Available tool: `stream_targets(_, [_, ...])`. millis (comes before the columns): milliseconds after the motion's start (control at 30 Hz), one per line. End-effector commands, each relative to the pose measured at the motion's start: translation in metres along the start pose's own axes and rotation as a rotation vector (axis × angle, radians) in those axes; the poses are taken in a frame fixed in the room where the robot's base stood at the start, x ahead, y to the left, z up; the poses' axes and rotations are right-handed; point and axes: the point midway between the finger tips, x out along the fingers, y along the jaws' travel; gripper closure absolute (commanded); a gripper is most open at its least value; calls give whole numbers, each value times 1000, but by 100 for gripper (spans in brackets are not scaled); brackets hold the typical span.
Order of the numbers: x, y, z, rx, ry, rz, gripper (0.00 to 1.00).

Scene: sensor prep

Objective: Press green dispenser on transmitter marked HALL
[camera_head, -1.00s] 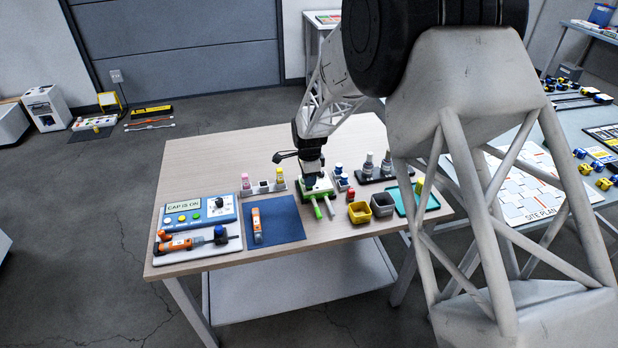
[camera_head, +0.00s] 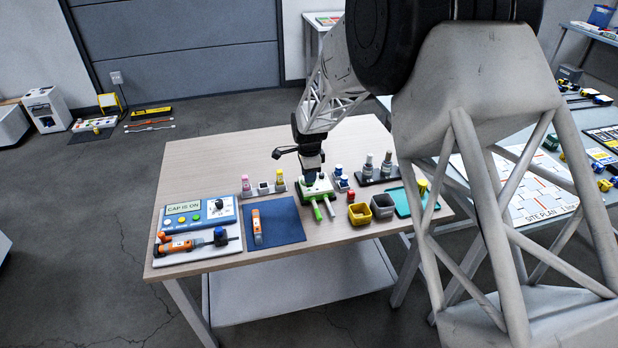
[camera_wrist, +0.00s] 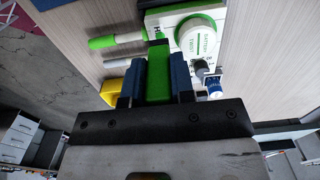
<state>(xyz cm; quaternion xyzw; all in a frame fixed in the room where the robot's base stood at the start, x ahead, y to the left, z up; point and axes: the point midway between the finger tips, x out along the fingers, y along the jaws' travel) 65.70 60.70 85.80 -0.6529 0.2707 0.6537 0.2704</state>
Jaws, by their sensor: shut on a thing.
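My gripper (camera_wrist: 157,82) has its blue fingers closed on a green block-like piece, which I take to be the green dispenser (camera_wrist: 158,70). In the head view, my gripper (camera_head: 313,173) is over the white-and-green station (camera_head: 308,192) near the middle of the table. Whether the green piece is clear of the station, I cannot tell. An orange-and-white transmitter (camera_head: 257,226) lies on a blue mat (camera_head: 285,224). Another orange one (camera_head: 184,244) with a blue end lies on a white tray (camera_head: 215,256) at front left. I cannot read HALL on either.
A green pen-like stick (camera_head: 317,212) and a grey one (camera_head: 330,208) project from the station's front. Yellow (camera_head: 358,214) and grey (camera_head: 382,206) bins stand to its right. Small bottles stand behind. A blue panel (camera_head: 200,214) reading CAP IS ON stands at left. Bare wood lies behind.

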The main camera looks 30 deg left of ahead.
Motion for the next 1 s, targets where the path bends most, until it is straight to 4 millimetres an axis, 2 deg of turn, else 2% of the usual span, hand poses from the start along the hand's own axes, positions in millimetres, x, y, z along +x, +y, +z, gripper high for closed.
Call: stream_targets(1000, [-56,0,0,0,0,-1,92])
